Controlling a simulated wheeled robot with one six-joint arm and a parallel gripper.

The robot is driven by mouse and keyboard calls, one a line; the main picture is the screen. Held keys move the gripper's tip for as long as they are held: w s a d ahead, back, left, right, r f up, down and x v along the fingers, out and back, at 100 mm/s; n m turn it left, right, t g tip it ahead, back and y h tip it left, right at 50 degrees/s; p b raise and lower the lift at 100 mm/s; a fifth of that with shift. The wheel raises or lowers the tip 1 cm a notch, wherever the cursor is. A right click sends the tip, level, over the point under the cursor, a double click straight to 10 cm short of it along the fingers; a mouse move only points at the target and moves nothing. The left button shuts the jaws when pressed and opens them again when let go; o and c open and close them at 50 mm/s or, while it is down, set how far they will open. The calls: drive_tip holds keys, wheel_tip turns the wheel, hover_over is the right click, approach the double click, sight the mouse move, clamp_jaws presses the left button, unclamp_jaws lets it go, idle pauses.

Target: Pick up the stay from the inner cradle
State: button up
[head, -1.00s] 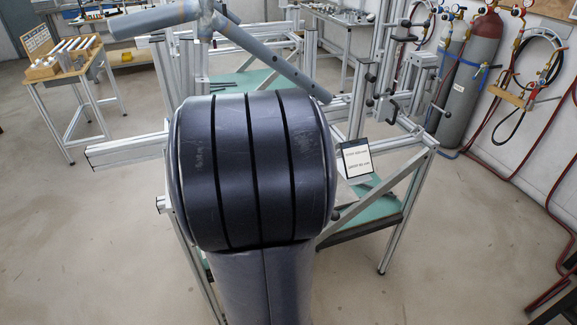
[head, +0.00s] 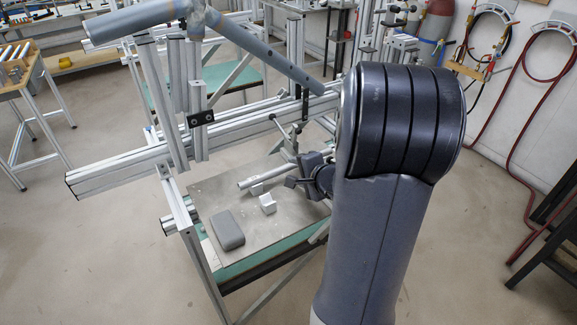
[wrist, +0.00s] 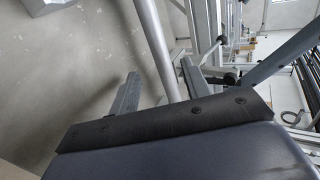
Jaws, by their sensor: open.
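In the head view a pale metal tube (head: 262,177), which looks like the stay, lies aslant on the metal plate of the jig. A small light block (head: 257,189) sits under it and a second, similar block (head: 268,204) stands nearer, beside it. I cannot tell which is the inner cradle. My gripper (head: 298,172) is close to the tube's right end, partly hidden by my arm. In the wrist view my gripper (wrist: 160,70) is open, with its two fingers apart. A tube (wrist: 153,42) runs down between or behind them; I cannot tell whether it is the stay.
A grey block (head: 228,230) lies on the plate (head: 215,195) at the front left. Aluminium rails (head: 120,170) and a grey frame tube (head: 265,60) stand above and behind. My arm covers the right side. Floor is clear at the front left.

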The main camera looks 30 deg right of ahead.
sight(289, 168)
drive_tip(key=shift+x, duration=1.6)
drive_tip(key=shift+r, duration=0.1)
drive_tip(key=shift+c, duration=0.2)
clamp_jaws()
